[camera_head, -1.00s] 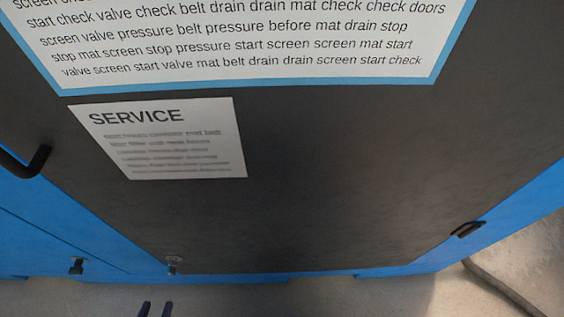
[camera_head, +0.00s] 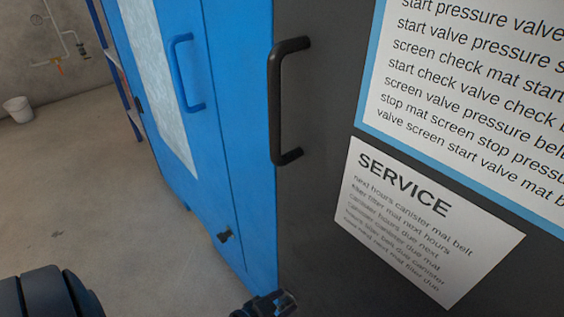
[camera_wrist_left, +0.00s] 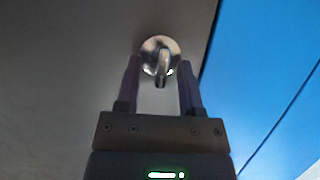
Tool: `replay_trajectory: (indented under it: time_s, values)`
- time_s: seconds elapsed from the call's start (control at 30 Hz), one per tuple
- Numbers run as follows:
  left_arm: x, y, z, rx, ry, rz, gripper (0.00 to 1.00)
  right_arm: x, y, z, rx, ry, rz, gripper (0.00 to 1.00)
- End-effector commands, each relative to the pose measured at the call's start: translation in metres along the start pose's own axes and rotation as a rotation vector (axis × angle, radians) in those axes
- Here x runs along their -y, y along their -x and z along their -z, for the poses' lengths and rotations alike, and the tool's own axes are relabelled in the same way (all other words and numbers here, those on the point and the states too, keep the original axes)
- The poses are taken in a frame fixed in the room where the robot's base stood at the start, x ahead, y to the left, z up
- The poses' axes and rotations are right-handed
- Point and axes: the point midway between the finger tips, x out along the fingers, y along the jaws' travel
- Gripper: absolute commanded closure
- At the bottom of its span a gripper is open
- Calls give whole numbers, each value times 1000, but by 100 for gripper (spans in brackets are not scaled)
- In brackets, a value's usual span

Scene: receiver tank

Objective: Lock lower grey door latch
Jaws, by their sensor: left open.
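In the left wrist view, the silver lower latch (camera_wrist_left: 162,66) sits on a round plate on the grey door (camera_wrist_left: 70,60), near the door's edge beside the blue panel. Its knob points down the picture. My left gripper (camera_wrist_left: 160,76) is open, with one dark finger on each side of the knob; I cannot tell whether either finger touches it. In the head view, part of my left gripper (camera_head: 270,304) shows at the bottom edge, low in front of the grey door (camera_head: 310,190). The latch is not visible there. My right gripper is out of view.
The grey door has a black handle (camera_head: 277,100) and a service sign (camera_head: 425,220). Bare floor (camera_head: 90,200) lies to the left, with a white bucket (camera_head: 18,109) far off.

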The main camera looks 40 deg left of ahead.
Motion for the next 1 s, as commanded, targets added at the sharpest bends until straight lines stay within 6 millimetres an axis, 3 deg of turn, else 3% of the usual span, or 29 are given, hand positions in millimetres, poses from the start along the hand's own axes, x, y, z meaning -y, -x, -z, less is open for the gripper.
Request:
replay_trajectory:
  time_s: [0.03,0.27,0.67,1.0]
  values:
    - [0,0,0,0,0,0,54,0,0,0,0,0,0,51]
    - [0,0,0,0,0,0,100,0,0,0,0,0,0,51]
    - [0,1,0,1,-27,11,100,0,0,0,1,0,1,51]
    - [-4,0,-1,2,-225,95,100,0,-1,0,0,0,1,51]
